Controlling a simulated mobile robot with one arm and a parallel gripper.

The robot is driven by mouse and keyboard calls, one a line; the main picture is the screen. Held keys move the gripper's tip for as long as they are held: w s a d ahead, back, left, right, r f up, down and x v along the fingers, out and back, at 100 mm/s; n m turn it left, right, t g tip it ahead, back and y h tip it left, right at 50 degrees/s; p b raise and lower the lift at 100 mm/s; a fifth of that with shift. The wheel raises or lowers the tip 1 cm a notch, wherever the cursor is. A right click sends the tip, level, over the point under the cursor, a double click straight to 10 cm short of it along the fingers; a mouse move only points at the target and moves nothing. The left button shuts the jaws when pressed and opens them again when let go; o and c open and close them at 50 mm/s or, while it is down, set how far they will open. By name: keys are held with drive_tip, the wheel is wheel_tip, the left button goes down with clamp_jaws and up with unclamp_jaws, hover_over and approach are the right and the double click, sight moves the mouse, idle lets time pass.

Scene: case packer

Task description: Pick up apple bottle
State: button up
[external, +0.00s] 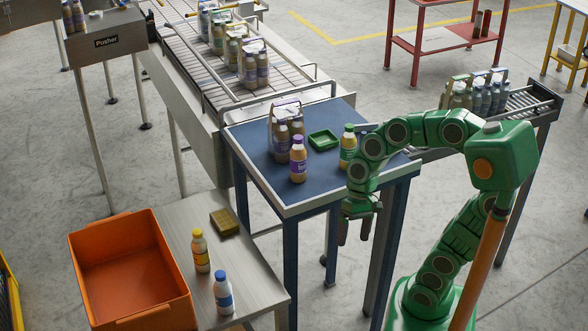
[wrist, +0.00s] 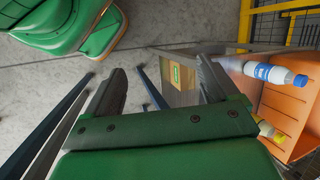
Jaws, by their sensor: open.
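A green-labelled bottle with a green cap (external: 347,150) stands upright on the blue table (external: 252,148), close beside my arm; it may be the apple bottle, but its label is too small to read. A purple-labelled bottle (external: 298,165) stands left of it. A yellow-capped bottle (external: 201,254) and a blue-and-white bottle (external: 223,295) stand on the lower metal bench. My gripper (external: 355,238) is open and empty, pointing down just off the blue table's front right edge. In the wrist view its fingers (wrist: 160,82) are apart, with nothing between them but floor, table legs and bench.
A bottle carrier (external: 285,138) and a small green tray (external: 324,134) stand on the blue table. An orange crate (external: 130,265) and a yellow-brown block (external: 224,221) are at the metal bench (external: 180,225). A conveyor (external: 190,50) with carriers lies behind; another carrier conveyor (external: 525,104) is at right.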

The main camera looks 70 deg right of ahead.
drive_tip(key=w+d+r+m+t+y, duration=0.2)
drive_tip(key=w+d+r+m, duration=0.15)
drive_tip(key=w, duration=0.25)
wheel_tip(320, 180, up, 14)
drive_tip(key=m+t, duration=1.1)
drive_tip(key=m, duration=0.6)
hover_over(348, 142)
drive_tip(key=s+d+f+m+h, duration=0.1)
drive_tip(key=s+d+f+m, duration=0.4)
drive_tip(key=f, duration=0.4)
drive_tip(key=shift+n, duration=0.75)
drive_tip(key=shift+f+x, duration=0.2)
drive_tip(key=shift+x, duration=1.4)
drive_tip(key=shift+f+x, duration=0.15)
drive_tip(key=shift+x, duration=1.45)
drive_tip(key=shift+s, duration=0.1)
drive_tip(key=shift+c, duration=0.5)
